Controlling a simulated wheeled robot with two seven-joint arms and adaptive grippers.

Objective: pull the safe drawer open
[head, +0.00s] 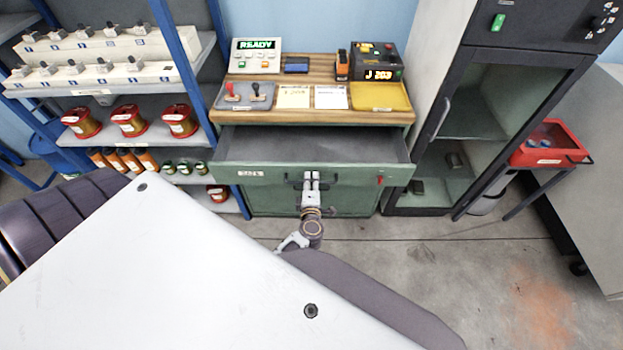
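The safe drawer (225,176) is in the middle of the head view, a green front with a small white label at its left. It stands pulled out from under the wooden bench top, and its grey inside (310,143) shows, with nothing seen in it. A thin dark handle (345,178) runs across the front. My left gripper (312,176) is at the middle of this handle, its two fingers close together and seemingly closed around the bar. The exact contact is too small to see clearly. My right gripper is not in view.
The bench top (310,116) bears a READY panel (256,56), a grey tray (245,95) and a yellow tray (381,97). A shelf with red spools (129,120) stands left. A glass-door cabinet (485,110) and red bin (549,143) stand right. Floor at right front is free.

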